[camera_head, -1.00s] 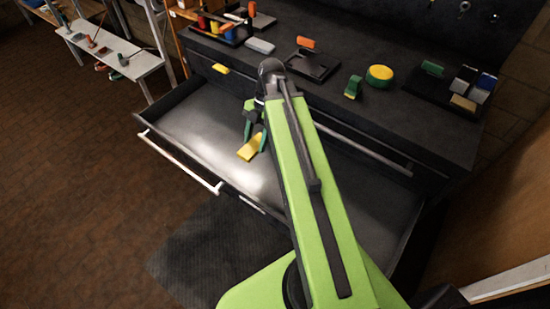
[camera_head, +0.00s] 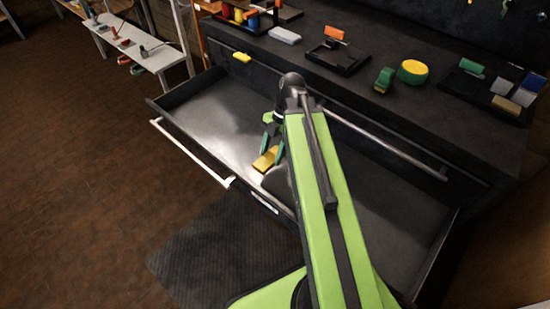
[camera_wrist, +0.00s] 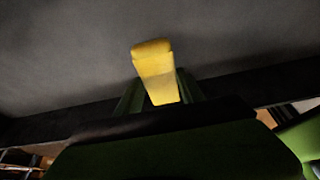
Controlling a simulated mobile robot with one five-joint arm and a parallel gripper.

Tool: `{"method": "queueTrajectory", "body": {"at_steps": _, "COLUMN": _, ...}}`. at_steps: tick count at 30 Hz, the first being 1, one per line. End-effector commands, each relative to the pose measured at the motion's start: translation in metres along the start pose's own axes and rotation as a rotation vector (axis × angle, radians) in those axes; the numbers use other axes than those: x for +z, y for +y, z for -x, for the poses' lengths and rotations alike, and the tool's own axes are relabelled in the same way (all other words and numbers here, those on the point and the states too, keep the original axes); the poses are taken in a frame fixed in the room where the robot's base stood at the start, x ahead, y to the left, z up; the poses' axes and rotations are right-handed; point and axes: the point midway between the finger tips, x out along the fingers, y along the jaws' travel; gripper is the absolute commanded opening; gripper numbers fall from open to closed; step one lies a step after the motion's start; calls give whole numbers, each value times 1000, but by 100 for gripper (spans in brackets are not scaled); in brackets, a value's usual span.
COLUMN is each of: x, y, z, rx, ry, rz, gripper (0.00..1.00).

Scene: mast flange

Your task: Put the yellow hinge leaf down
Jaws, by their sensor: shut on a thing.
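The yellow hinge leaf (camera_head: 265,160) is held in my gripper (camera_head: 273,150) over the open drawer (camera_head: 215,115), near its front wall. In the wrist view the leaf (camera_wrist: 155,70) sticks out from between the dark green fingers of my gripper (camera_wrist: 160,95), which are shut on it. Grey surface lies behind it. I cannot tell whether the leaf touches the drawer floor. My arm hides part of the drawer.
The drawer's pale handle bar (camera_head: 190,152) runs along its front. The worktop behind bears a black tray with an orange piece (camera_head: 334,34), a yellow-topped round thing (camera_head: 413,70) and a green piece (camera_head: 384,80). The drawer's left floor is bare.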

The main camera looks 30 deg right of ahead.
Motion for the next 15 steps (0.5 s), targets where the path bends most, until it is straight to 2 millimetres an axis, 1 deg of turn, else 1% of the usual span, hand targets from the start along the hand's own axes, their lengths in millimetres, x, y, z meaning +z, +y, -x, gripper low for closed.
{"method": "queueTrajectory", "body": {"at_steps": 1, "x": 2, "y": 0, "z": -5, "rx": 0, "ry": 1, "rz": 0, "gripper": 0}}
{"method": "queueTrajectory", "body": {"at_steps": 6, "x": 0, "y": 0, "z": -1, "rx": 0, "ry": 1, "rz": 1, "gripper": 0}}
{"method": "queueTrajectory", "body": {"at_steps": 15, "x": 4, "y": 0, "z": -10, "rx": 0, "ry": 1, "rz": 1, "gripper": 0}}
